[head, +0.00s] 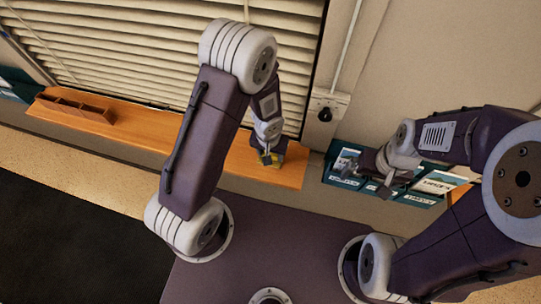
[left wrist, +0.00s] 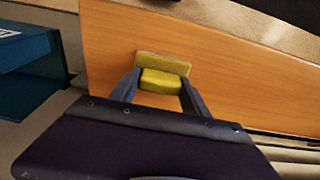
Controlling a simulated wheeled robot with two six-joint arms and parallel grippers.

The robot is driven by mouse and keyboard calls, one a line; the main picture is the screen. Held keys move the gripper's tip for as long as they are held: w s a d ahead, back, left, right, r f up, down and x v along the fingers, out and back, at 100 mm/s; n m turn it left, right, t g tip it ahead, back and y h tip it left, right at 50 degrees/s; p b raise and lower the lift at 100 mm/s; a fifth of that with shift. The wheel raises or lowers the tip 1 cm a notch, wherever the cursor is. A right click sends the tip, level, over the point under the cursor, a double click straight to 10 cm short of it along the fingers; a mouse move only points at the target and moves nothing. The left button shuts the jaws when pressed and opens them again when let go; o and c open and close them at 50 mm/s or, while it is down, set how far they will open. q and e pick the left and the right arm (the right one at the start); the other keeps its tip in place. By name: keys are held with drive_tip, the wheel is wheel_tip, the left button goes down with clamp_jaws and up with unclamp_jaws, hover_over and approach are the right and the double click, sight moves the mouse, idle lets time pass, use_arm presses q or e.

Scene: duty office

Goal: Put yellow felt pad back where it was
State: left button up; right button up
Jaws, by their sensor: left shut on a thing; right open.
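The yellow felt pad (left wrist: 163,63) shows in the left wrist view as a flat yellow piece with a narrower, brighter yellow block between my fingers. In the head view only a little yellow (head: 265,160) shows under my left gripper (head: 268,157). My left gripper, also in the left wrist view (left wrist: 161,81), is shut on the pad. The pad is over the right part of the orange wooden sill (head: 225,160); I cannot tell whether it touches the wood. My right gripper (head: 368,178) is open and empty, over the teal trays.
Teal trays (head: 411,197) with labels hang on the wall right of the sill. A brown divided holder (head: 75,108) stands on the sill's left end. Blinds (head: 130,45) rise behind the sill. A wall switch (head: 325,106) is right of the blinds. The sill's middle looks clear.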

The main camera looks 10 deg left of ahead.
use_arm(q)
drive_tip(key=shift+w, duration=0.15)
drive_tip(key=shift+a+f, duration=0.1)
drive_tip(key=o, duration=1.3)
drive_tip(key=shift+s, duration=0.25)
drive_tip(key=shift+w, duration=0.1)
